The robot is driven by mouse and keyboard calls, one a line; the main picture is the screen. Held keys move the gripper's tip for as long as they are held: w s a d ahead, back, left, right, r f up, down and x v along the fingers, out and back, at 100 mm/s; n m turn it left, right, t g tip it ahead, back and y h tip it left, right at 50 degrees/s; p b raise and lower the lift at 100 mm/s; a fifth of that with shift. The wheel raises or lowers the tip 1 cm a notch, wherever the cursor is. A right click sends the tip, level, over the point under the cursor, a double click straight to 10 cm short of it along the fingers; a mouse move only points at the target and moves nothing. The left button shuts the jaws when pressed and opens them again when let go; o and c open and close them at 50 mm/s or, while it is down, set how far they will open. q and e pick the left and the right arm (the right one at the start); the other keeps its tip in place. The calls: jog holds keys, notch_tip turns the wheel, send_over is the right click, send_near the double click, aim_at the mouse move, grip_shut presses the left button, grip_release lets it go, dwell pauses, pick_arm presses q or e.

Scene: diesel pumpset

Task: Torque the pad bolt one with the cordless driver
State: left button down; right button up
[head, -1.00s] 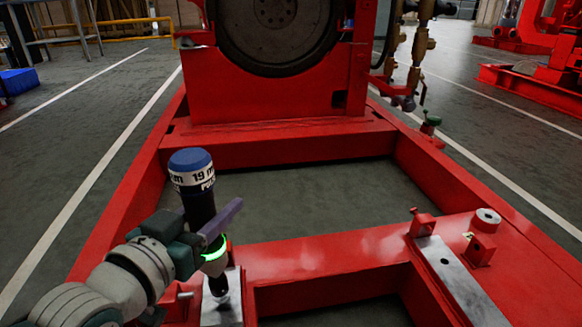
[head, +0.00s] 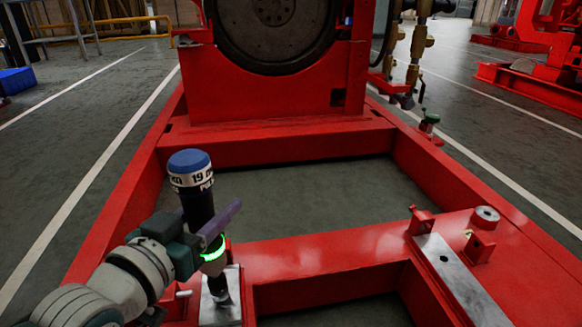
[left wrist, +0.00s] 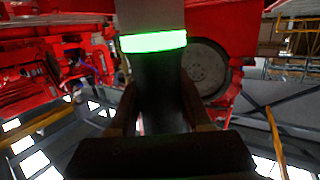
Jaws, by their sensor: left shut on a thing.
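The cordless driver (head: 197,205) is a dark upright cylinder with a blue cap, a white band marked "19" and a glowing green ring. My left gripper (head: 214,240) is shut on it, and the driver leans slightly. Its lower end comes down over a bright metal pad (head: 222,311) on the red frame at the front left. The pad bolt under it is hidden, so I cannot tell if the tip touches it. In the left wrist view the driver (left wrist: 160,85) stands between the two fingers, its green ring lit. My right gripper is not in view.
The red base frame (head: 330,243) has open gaps over the grey floor. A second metal pad (head: 455,280) with red blocks and a round grey piece (head: 486,214) lies at the right. A big dark flywheel (head: 273,30) stands behind.

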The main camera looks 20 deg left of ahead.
pick_arm(q)
jog(key=shift+r, duration=0.1)
dwell(0.4)
jog(key=shift+f+b, duration=0.3)
jog(key=shift+f, duration=0.2)
jog(key=shift+r+p, duration=0.2)
jog(key=shift+p, duration=0.1)
dwell(0.4)
jog(key=shift+f+b, duration=0.3)
jog(key=shift+f, duration=0.15)
dwell(1.0)
notch_tip(320, 180, up, 6)
jog(key=p, duration=0.5)
jog(key=shift+f, duration=0.25)
dwell(0.3)
